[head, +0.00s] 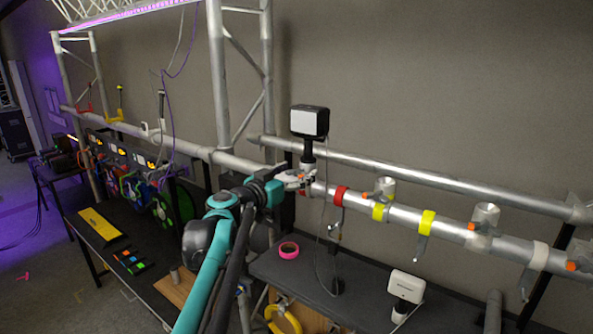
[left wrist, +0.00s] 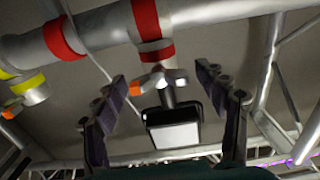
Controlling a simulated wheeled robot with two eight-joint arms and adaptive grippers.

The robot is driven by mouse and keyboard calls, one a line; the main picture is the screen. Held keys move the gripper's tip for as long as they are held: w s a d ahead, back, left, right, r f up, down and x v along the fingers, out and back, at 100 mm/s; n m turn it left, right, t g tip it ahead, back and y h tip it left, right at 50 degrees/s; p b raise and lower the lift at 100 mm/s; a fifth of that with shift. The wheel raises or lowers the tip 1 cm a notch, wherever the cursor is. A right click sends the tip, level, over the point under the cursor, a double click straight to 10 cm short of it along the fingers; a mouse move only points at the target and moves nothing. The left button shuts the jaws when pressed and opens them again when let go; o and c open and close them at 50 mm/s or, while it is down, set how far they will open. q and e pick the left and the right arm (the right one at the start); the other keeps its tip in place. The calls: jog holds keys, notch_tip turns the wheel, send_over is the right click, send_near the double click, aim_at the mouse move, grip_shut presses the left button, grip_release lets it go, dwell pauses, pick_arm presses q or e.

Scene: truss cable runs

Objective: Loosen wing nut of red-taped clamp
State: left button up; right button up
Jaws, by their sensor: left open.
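The red-taped clamp (left wrist: 155,50) sits on the silver tube in the left wrist view, with red tape on the tube and on its body. Its wing nut (left wrist: 160,78) is a grey winged piece with an orange tip (left wrist: 135,89). A lamp with a white face (left wrist: 174,136) is on a dark stem at the clamp; it stands above the tube in the head view (head: 310,121). My left gripper (left wrist: 161,78) is open, its fingers on both sides of the wing nut with gaps visible. In the head view my left gripper (head: 298,180) partly hides the clamp. My right gripper is not in view.
Another red tape band (head: 340,196) and yellow-taped clamps (head: 427,222) are farther right along the tube. A second rail (head: 420,177) runs behind. A dark table (head: 325,292) below holds a pink tape roll (head: 289,250) and a white lamp (head: 406,286). Cables hang nearby.

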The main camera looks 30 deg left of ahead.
pick_arm(q)
jog(key=shift+s, duration=0.1)
jog(key=c, duration=1.2)
jog(key=shift+o, duration=0.2)
